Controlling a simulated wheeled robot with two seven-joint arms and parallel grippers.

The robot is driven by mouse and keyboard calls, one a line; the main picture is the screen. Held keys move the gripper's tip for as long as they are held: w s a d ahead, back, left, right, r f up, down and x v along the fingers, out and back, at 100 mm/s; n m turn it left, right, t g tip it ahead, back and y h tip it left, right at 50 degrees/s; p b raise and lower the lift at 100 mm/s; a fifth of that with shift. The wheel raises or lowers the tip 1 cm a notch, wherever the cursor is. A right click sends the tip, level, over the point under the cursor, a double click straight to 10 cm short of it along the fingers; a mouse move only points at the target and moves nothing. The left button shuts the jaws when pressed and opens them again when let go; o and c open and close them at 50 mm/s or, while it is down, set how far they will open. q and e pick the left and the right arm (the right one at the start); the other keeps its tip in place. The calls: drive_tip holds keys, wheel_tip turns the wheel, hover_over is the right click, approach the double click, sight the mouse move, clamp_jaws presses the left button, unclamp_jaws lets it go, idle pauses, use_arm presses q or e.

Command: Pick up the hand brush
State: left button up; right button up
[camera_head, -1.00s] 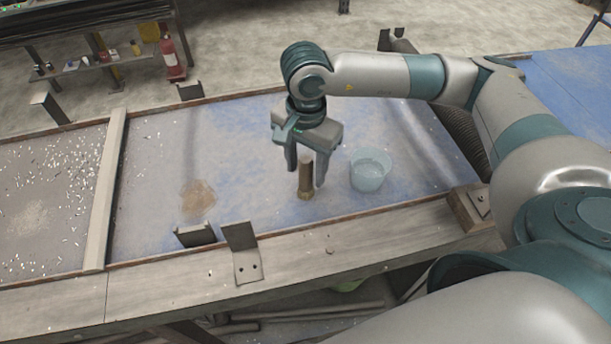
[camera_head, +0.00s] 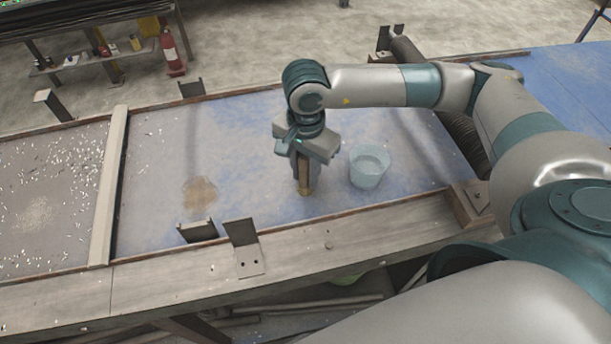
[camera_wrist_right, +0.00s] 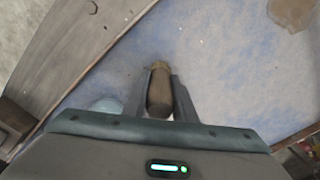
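The hand brush (camera_head: 305,188) stands upright on the blue table as a short brown handle-like piece, with its upper part hidden by my right gripper (camera_head: 303,180). In the right wrist view the brush (camera_wrist_right: 160,92) lies between the two fingers of my right gripper (camera_wrist_right: 159,95), which are closed in on its sides. My right gripper points down from above. My left gripper is not in view.
A translucent light-blue bucket (camera_head: 369,168) stands just right of the gripper. A brown patch (camera_head: 200,194) lies to the left on the blue table (camera_head: 250,150). A wooden divider (camera_head: 110,185) and metal brackets (camera_head: 242,246) edge the surface.

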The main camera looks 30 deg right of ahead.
drive_tip(key=shift+r, duration=0.1)
drive_tip(key=shift+r, duration=0.5)
drive_tip(key=r, duration=0.3)
drive_tip(key=shift+s+d+r+p, duration=0.15)
drive_tip(key=shift+s+r+p, duration=0.05)
drive_tip(key=shift+p, duration=0.15)
drive_tip(key=s+d+r+p, duration=0.4)
drive_tip(key=s+r+p, duration=0.2)
drive_tip(key=s+p, duration=0.4)
drive_tip(key=shift+d+r, duration=0.2)
drive_tip(key=shift+d, duration=0.1)
